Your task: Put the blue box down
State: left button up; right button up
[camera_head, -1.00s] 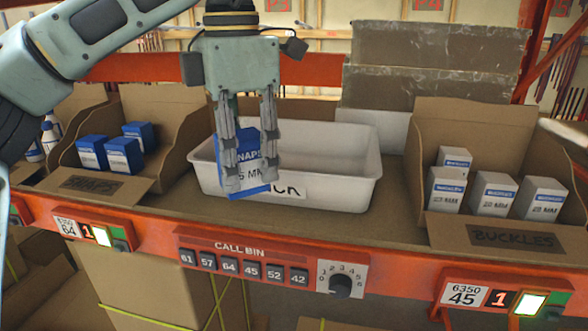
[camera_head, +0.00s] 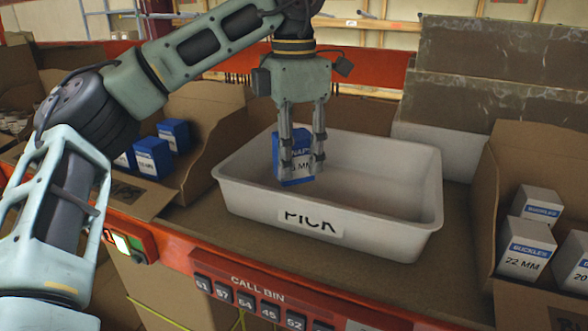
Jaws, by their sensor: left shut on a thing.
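My left gripper (camera_head: 303,165) is shut on the blue box (camera_head: 291,142), a blue carton with a white label. It holds the box upright over the left part of the white bin (camera_head: 390,238) marked PICK. The box's lower end is inside the bin's outline; I cannot tell whether it touches the bin floor. The gripper's fingers cover part of the label. My right gripper does not show.
An open cardboard box (camera_head: 210,125) with several blue boxes stands left of the bin. Another cardboard box (camera_head: 540,145) with several white Buckles boxes stands at the right. An orange shelf edge (camera_head: 180,252) runs along the front. The bin's right half looks empty.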

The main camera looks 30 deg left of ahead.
pick_arm(q)
jog(key=w+a+f, duration=0.1)
jog(key=w+a, duration=0.1)
jog(key=w+f+p, duration=0.1)
jog(key=shift+w+a+f, duration=0.3)
jog(key=shift+w+a, duration=0.1)
notch_tip(320, 180, down, 3)
jog(key=shift+s+f+p, duration=0.1)
jog(key=shift+f+p, duration=0.05)
jog(key=shift+p, duration=0.9)
jog(key=shift+f, duration=0.65)
jog(key=o, duration=1.3)
jog(key=shift+c, duration=0.2)
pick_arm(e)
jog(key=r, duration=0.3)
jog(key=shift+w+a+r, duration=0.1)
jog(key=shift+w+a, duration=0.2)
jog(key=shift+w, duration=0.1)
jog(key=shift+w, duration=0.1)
